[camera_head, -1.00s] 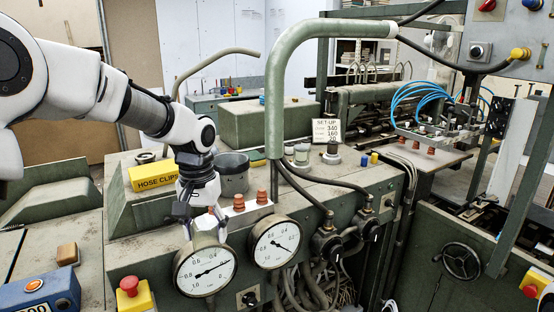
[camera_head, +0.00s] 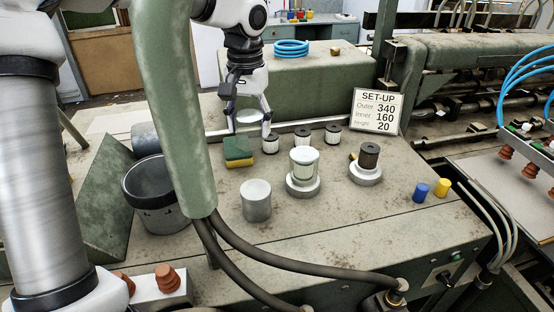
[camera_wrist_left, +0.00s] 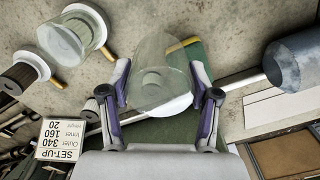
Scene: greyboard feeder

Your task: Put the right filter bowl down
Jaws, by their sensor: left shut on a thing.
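My left gripper (camera_head: 248,128) is over the back of the machine's bench top. It is shut on a clear filter bowl (camera_head: 247,116). In the left wrist view the bowl (camera_wrist_left: 150,75) sits between the two purple-edged fingers (camera_wrist_left: 156,88). I cannot tell whether it touches the surface below. A filter base with a bare dark cartridge (camera_head: 369,157) stands right of centre. Another filter with a clear bowl on it (camera_head: 303,164) stands left of that one; both also show in the left wrist view. My right gripper is not in view.
A green-yellow sponge (camera_head: 238,152) and several small white-and-dark filters (camera_head: 302,138) lie close to the left gripper. A grey cup (camera_head: 256,201), dark bucket (camera_head: 150,192), set-up sign (camera_head: 377,111) and thick green pipe (camera_head: 170,110) stand around.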

